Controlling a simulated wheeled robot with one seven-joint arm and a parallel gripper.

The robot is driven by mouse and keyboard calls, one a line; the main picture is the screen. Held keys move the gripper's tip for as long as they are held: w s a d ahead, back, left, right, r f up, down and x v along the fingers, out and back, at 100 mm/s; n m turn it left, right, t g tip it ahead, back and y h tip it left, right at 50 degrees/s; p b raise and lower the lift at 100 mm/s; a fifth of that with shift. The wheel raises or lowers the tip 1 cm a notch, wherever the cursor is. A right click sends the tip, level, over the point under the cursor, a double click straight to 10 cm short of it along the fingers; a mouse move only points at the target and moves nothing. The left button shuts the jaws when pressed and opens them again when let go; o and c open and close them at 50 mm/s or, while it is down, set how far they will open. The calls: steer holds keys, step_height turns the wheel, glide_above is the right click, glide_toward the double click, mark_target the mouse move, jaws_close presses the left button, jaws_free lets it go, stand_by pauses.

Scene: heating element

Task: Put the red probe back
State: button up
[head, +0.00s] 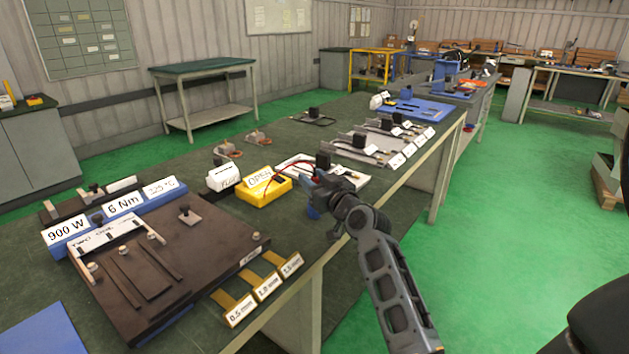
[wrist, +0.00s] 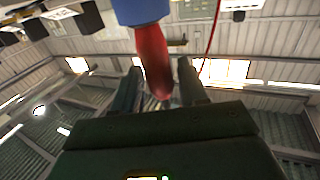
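In the wrist view the red probe (wrist: 153,60) hangs between the two fingers of my gripper (wrist: 160,82), under a blue block (wrist: 141,10). Narrow gaps seem to show beside the red part, so the fingers look open around it; contact cannot be made out. The probe itself is hard to make out there. A yellow meter (head: 263,192) marked OPEN stands left of my gripper, with a red lead (head: 279,168) running toward it. A red lead also shows in the wrist view (wrist: 212,40).
A white tray (head: 293,166) lies behind my gripper, close to it. A dark heating plate (head: 165,265) with labelled blocks fills the near left bench. Yellow gauges (head: 268,287) lie along the front edge. Green floor (head: 500,230) is clear at the right.

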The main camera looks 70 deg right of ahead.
steer(key=shift+o, duration=1)
steer(key=shift+r, duration=0.15)
steer(key=b+v, duration=0.2)
steer(key=v, duration=1)
steer(key=shift+b, duration=0.4)
